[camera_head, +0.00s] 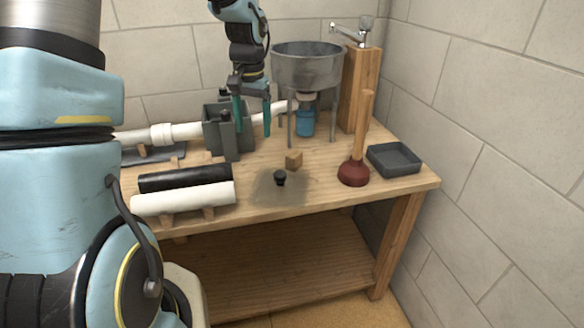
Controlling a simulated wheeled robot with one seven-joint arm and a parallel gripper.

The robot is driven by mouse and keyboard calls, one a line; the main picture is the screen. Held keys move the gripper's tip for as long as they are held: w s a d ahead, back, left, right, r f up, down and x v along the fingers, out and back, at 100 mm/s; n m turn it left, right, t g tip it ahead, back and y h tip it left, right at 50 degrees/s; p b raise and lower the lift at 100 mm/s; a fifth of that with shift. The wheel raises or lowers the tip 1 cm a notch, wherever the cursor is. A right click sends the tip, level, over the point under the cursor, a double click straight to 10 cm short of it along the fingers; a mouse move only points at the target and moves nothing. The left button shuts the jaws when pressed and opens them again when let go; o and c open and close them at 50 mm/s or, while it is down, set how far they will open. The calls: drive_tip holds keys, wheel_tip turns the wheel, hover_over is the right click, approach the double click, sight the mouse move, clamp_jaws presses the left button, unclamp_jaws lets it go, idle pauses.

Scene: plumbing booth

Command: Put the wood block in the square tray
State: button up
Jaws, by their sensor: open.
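The wood block (294,160) is a small light-brown cube on the bench top, near the middle. The square tray (376,167) is dark grey, shallow and empty, at the right end of the bench. My gripper (252,134) points down with its two teal-lined fingers apart. It is above and to the left of the block in the picture, beside a grey vise, with nothing between its fingers. Its exact height over the bench is hard to tell.
A plunger (354,172) stands upright between block and tray. A black knob-like piece (280,178) sits on a dark stain in front of the block. A metal basin on legs (308,68) stands behind. The grey vise (214,140) and black and white pipes (184,198) occupy the left.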

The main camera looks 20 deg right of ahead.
sight(294, 154)
drive_tip(key=d+f, duration=0.1)
drive_tip(key=d, duration=0.3)
drive_tip(key=w+d+f+m, duration=0.1)
drive_tip(key=d, duration=0.3)
drive_tip(key=d+f+m+b, duration=0.1)
drive_tip(key=d, duration=0.3)
drive_tip(key=shift+w+f, duration=0.1)
drive_tip(key=shift+w, duration=0.25)
drive_tip(key=shift+d+f, duration=0.15)
drive_tip(key=shift+f, duration=0.2)
wheel_tip(294, 154, down, 4)
drive_tip(key=shift+f+p, duration=0.2)
drive_tip(key=shift+p, duration=0.15)
drive_tip(key=shift+w+a+f+p, duration=0.15)
drive_tip(key=shift+f+p, duration=0.3)
drive_tip(key=shift+f, duration=0.95)
drive_tip(key=shift+w+a+f+p, duration=0.15)
drive_tip(key=shift+f+p, duration=0.3)
drive_tip(key=shift+f, duration=0.9)
drive_tip(key=shift+d, duration=0.1)
clamp_jaws()
